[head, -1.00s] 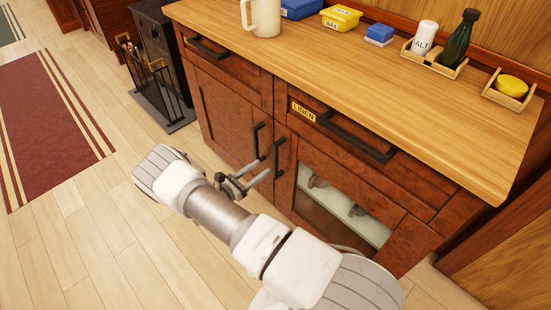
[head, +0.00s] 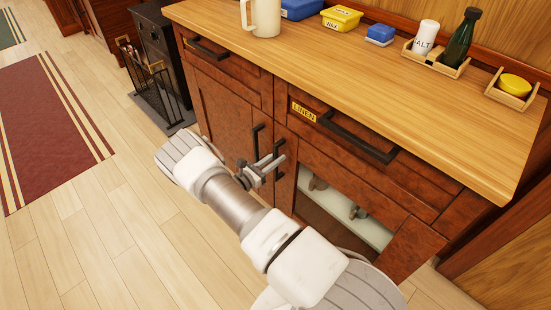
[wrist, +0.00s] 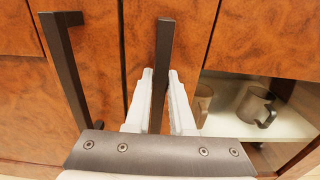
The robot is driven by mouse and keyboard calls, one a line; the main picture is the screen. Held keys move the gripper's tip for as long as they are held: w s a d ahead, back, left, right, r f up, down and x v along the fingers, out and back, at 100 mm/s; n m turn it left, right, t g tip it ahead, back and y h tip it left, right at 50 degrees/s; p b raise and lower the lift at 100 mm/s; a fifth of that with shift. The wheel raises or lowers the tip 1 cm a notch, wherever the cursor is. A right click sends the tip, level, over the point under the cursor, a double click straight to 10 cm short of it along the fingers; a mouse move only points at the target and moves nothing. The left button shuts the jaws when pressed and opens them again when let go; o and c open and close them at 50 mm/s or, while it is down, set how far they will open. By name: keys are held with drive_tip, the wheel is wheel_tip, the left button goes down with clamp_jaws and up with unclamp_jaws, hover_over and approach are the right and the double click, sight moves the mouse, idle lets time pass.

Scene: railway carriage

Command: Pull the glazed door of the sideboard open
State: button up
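The glazed door (head: 318,165) of the sideboard is at the lower right of the front in the head view and looks closed. Its dark upright handle (head: 280,158) is by its left edge, and the handle also shows in the wrist view (wrist: 164,45). My gripper (head: 270,168) is at this handle. In the wrist view my gripper's pale fingers (wrist: 160,78) lie on either side of the handle, close against it near the tips. The lower handle is partly hidden by my gripper. Mugs (wrist: 256,104) show behind the glass.
A plain wooden door with its own dark handle (head: 256,143) is just left. A drawer labelled LINEN with a bar handle (head: 357,138) is above. The worktop (head: 340,75) carries a jug, boxes and a salt tray. Free floor (head: 110,230) lies left.

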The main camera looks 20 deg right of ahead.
clamp_jaws()
idle(1.1)
